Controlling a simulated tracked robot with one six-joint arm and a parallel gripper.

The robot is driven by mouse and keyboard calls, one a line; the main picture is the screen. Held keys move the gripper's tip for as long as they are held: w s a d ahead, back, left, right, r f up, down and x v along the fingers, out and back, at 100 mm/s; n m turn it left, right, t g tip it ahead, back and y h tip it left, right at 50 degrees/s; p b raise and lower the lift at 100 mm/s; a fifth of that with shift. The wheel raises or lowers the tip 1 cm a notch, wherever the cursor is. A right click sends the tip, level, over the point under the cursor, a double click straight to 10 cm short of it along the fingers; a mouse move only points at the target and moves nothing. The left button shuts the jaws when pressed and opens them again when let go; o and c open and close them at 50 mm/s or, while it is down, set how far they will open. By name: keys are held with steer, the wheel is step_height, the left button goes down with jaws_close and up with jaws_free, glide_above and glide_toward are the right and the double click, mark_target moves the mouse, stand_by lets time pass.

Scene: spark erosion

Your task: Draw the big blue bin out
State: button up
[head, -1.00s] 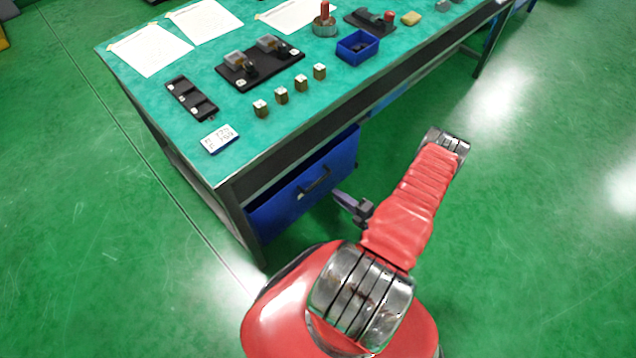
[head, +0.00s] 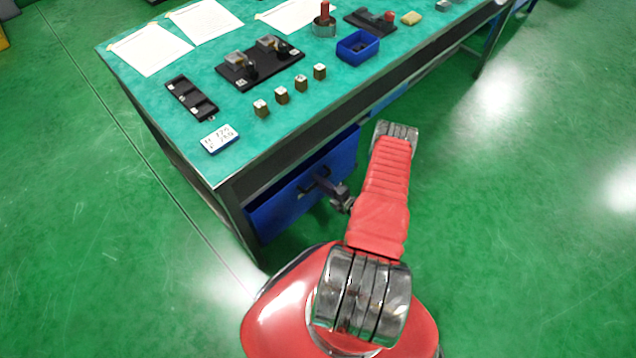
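The big blue bin (head: 280,212) stands under the green-topped bench, its front face towards my arm. Its dark handle is on that face, now mostly covered by my gripper. My gripper (head: 318,183) is at the handle, overlapping it in the picture. The fingers and handle are both dark and small, so I cannot tell whether the fingers are open, shut or touching the handle.
The bench (head: 232,165) has a dark frame and leg beside the bin. On top are a small blue bin (head: 357,48), several small brass-coloured blocks, a black fixture (head: 260,68) and paper sheets. The green floor to the right is clear.

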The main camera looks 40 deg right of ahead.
steer(key=shift+w, duration=0.25)
steer(key=shift+c, duration=0.6)
jaws_close()
